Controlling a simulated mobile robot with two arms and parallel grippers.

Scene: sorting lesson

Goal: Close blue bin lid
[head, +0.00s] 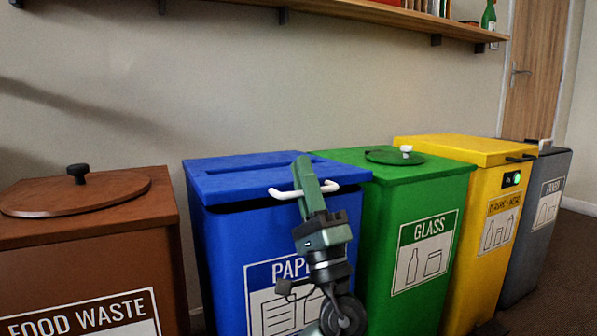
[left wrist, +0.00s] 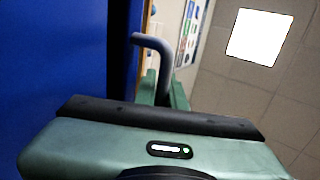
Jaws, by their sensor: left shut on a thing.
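The blue bin (head: 222,240), labelled for paper, stands between the brown and green bins. Its blue lid (head: 225,182) has a long slot and lies over the bin's top, with a dark line under its front edge. I cannot tell whether it is fully down. A white handle (head: 283,193) sits on the lid's front edge. My left gripper (head: 303,175) is at the handle and shut on it, hiding its middle. In the left wrist view, the handle (left wrist: 152,42) enters between the green fingers of the gripper (left wrist: 165,88). My right gripper is in neither view.
A brown food waste bin (head: 90,250) with a round knobbed lid stands left. A green glass bin (head: 425,190), a yellow bin (head: 455,148) and a grey bin (head: 550,180) stand right. A wooden shelf (head: 370,12) runs along the wall above.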

